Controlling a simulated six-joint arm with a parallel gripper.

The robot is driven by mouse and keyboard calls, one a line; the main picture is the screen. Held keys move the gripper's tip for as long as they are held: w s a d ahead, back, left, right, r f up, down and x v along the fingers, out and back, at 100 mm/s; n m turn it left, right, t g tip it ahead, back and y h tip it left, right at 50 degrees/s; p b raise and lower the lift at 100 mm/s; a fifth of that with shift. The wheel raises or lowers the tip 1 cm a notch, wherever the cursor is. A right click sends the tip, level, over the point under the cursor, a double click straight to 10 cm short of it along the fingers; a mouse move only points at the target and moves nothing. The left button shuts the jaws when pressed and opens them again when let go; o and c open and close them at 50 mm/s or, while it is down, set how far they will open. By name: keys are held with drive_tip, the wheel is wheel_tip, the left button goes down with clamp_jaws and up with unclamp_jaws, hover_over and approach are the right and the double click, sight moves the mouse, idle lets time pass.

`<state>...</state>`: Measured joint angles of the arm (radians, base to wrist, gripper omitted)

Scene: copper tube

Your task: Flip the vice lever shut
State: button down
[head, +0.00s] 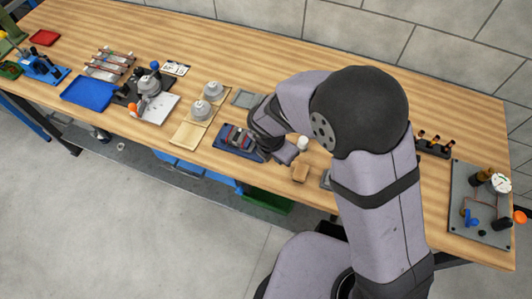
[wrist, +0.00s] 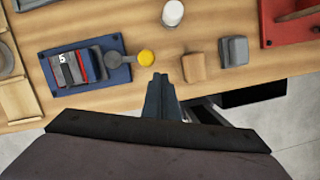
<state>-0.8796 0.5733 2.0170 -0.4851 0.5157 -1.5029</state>
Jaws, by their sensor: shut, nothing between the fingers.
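The vice (wrist: 80,66) sits on a dark blue base plate (wrist: 122,76) at the left of the wrist view. It has dark and red jaw parts and a white "5" mark. Its lever (wrist: 128,60) is a grey arm sticking out to the right, ending in a yellow knob (wrist: 146,56). My gripper (wrist: 160,77) is shut and empty, its tips just below and right of the knob in the picture. I cannot tell whether they touch it. In the head view the vice (head: 238,137) is partly seen beside my wrist, which hides the lever.
A white cylinder (wrist: 173,13) stands beyond the knob. A tan block (wrist: 194,67) and a grey block (wrist: 233,50) lie right of my fingers. A red fixture (wrist: 290,28) is at far right. Wooden plates (wrist: 14,98) lie left of the vice. The bench's front edge is close.

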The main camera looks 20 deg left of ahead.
drive_tip(key=s, duration=0.3)
drive_tip(key=shift+s+d, duration=0.1)
drive_tip(key=shift+s, duration=0.05)
drive_tip(key=d+b+v, duration=0.1)
drive_tip(key=b+v, duration=0.1)
drive_tip(key=v, duration=0.8)
drive_tip(key=shift+d, duration=0.1)
